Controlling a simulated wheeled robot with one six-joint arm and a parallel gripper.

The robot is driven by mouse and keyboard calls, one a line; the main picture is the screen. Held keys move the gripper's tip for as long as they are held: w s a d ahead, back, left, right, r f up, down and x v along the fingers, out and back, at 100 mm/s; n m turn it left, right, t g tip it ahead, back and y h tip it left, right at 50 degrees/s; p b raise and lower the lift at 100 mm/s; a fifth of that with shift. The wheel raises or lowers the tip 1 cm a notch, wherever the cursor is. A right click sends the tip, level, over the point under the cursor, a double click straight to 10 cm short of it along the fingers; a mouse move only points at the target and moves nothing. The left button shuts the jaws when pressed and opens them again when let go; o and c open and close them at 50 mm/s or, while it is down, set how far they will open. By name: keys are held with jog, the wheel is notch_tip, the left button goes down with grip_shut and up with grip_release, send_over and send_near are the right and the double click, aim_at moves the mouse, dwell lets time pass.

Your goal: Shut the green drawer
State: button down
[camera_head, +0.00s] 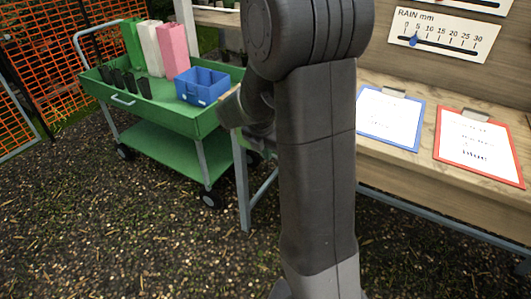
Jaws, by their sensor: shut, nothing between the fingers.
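I see no thing that is clearly a green drawer standing open. The green trolley (180,121) at the left has a tray-like top with a pale handle (123,99) on its near side; I cannot tell whether that part is a drawer. A small patch of green shows just left of my arm, beside the bench's end, too hidden to name. My arm stands upright in the middle of the view and bends down behind itself. My gripper's fingers are hidden behind the arm, so their place relative to any drawer does not show.
On the trolley stand a blue bin (202,87), green, white and pink boxes, and several dark pots. A wooden bench (453,183) with blue-edged (389,118) and red-edged clipboards (477,146) is at the right. Orange fencing (50,55) is at the left. Open ground lies in front.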

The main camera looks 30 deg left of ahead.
jog(key=w+p, duration=0.3)
jog(key=w, duration=0.2)
jog(key=shift+d+r, duration=0.1)
jog(key=shift+d, duration=0.05)
jog(key=s+r+p, duration=0.3)
jog(key=s+r, duration=0.3)
jog(key=r, duration=0.4)
jog(key=shift+s+a+r, duration=0.2)
jog(key=shift+s+r, duration=0.05)
